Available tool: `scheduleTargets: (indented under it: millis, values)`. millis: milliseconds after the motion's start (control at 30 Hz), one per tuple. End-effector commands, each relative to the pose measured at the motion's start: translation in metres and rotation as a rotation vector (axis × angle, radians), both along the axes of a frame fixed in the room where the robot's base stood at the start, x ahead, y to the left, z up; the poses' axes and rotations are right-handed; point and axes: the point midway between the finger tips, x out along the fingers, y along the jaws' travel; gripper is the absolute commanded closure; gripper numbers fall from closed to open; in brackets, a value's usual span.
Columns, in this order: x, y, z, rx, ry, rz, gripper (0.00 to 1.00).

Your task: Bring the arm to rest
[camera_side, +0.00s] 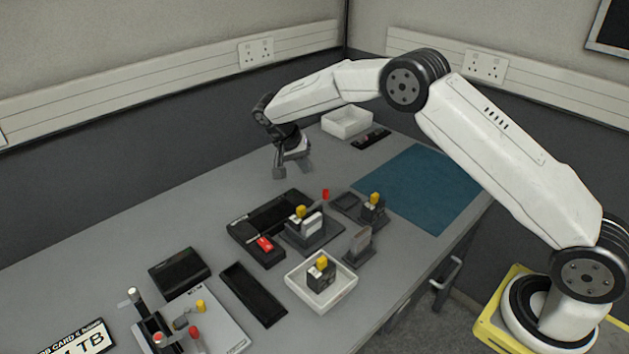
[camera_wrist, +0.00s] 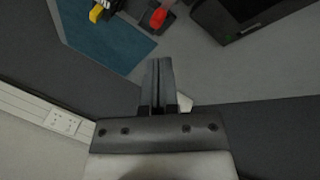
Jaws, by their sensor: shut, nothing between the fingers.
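My gripper (camera_side: 292,170) hangs over the back part of the grey table, beyond the dark fixtures, with clear air around it. In the wrist view its fingers (camera_wrist: 160,62) are together, with nothing between them. My arm reaches in from the right and is bent at a high elbow. Whether it is moving cannot be told from one moment.
Dark fixtures with yellow-topped parts (camera_side: 300,212) stand mid-table near a red piece (camera_side: 325,194). A white tray (camera_side: 322,308) is in front, a white bin (camera_side: 347,121) at the back. A blue mat (camera_side: 425,188) lies clear at right. Walls close off the back.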

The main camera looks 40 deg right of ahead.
Motion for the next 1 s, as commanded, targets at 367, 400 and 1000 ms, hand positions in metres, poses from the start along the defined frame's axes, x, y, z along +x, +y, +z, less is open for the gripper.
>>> scheduleTargets:
  millis: [367,400,1000]
  values:
    - [-0.05,0.009,0.021,0.172,0.001,0.252,1.0]
    - [-0.056,0.01,0.023,0.187,-0.001,0.278,1.0]
    - [-0.171,0.024,0.039,0.351,-0.084,0.639,1.0]
